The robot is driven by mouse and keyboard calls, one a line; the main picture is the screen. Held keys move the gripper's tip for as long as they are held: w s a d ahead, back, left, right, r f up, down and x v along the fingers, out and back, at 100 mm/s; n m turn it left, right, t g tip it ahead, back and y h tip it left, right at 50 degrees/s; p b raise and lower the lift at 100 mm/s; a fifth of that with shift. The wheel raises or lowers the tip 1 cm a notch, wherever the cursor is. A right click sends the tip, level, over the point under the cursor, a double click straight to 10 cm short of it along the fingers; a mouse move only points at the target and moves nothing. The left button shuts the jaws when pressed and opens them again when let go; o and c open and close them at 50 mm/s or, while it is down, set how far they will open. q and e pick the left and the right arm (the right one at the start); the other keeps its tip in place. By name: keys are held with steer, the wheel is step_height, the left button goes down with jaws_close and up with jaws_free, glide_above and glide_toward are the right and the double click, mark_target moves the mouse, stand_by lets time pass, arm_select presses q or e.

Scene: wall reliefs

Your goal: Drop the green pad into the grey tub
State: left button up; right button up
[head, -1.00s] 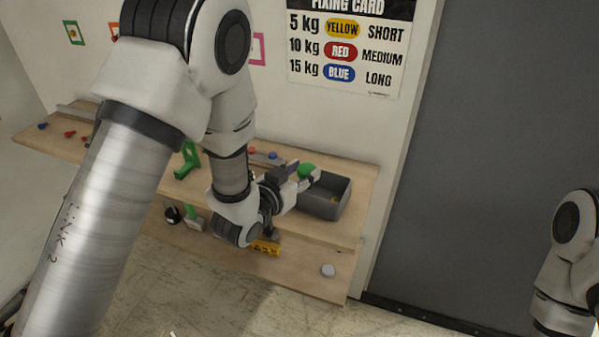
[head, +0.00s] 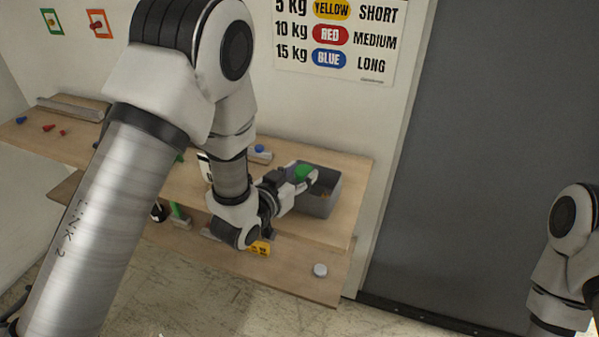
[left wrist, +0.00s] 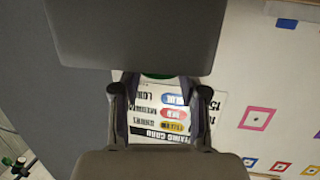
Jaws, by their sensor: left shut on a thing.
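The green pad (head: 302,171) is held in my left gripper (head: 306,179), whose fingers are shut on it. In the head view the pad shows over the left, back part of the grey tub (head: 318,207). The tub is open at the top and stands on the right end of the upper shelf. In the left wrist view a sliver of the green pad (left wrist: 158,76) shows between the fingertips (left wrist: 160,88), and a large grey surface, likely the tub (left wrist: 138,35), fills the top. My right gripper is out of the frame; only part of that arm shows.
The wooden upper shelf (head: 340,228) has a lower board (head: 290,280) below it, holding a yellow item (head: 260,248) and a white disc (head: 320,270). A fixing card (head: 335,40) hangs on the wall behind. A grey door panel (head: 480,150) is at right.

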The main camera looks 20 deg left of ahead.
mark_target(300, 174)
arm_select(q)
steer(key=o, duration=0.6)
steer(key=shift+o, duration=1)
steer(key=shift+w+f, duration=0.1)
steer(key=shift+w, duration=0.05)
step_height(300, 174, up, 10)
